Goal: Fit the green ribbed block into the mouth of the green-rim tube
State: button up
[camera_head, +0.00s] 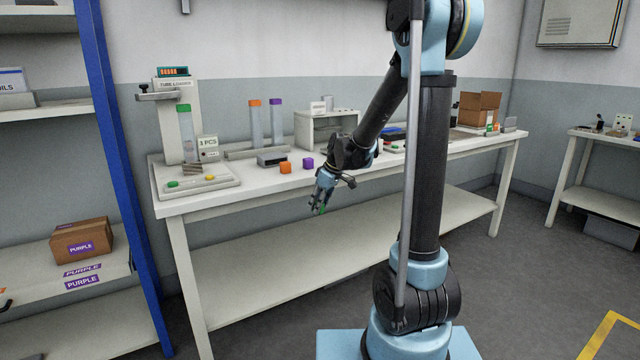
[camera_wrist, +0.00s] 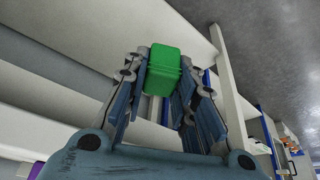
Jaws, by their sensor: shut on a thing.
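My gripper (camera_head: 322,200) is in front of the workbench's front edge, to the right of the tube loader. In the wrist view my gripper (camera_wrist: 163,85) is shut on the green ribbed block (camera_wrist: 163,70), which sits between its fingertips. The block also shows as a small green patch at the fingertips in the head view (camera_head: 322,209). Its ribs are hard to make out. The green-rim tube (camera_head: 186,134) stands upright in the loader at the left end of the bench, apart from my gripper. Its mouth is at the top, at the green rim.
An orange-rim tube (camera_head: 255,122) and a purple-rim tube (camera_head: 275,122) stand on a rack behind. The loader base (camera_head: 215,184) has green and yellow buttons. A blue shelf post (camera_head: 112,150) stands left.

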jog(key=w+d+f+m+t+h, duration=0.1)
jog(key=w+d+f+m, duration=0.3)
jog(key=d+f, duration=0.5)
jog(key=w+d+f+m+t+h, duration=0.1)
jog(key=w+d+f+m+h, duration=0.1)
jog(key=w+d+f+m, duration=0.2)
jog(key=d+f+m, duration=0.3)
jog(key=d+f, duration=0.3)
jog(key=f, duration=0.1)
jog(key=shift+w+d+m+h, duration=0.2)
jog(key=shift+d+m+h, duration=0.1)
jog(key=shift+m+h, duration=0.1)
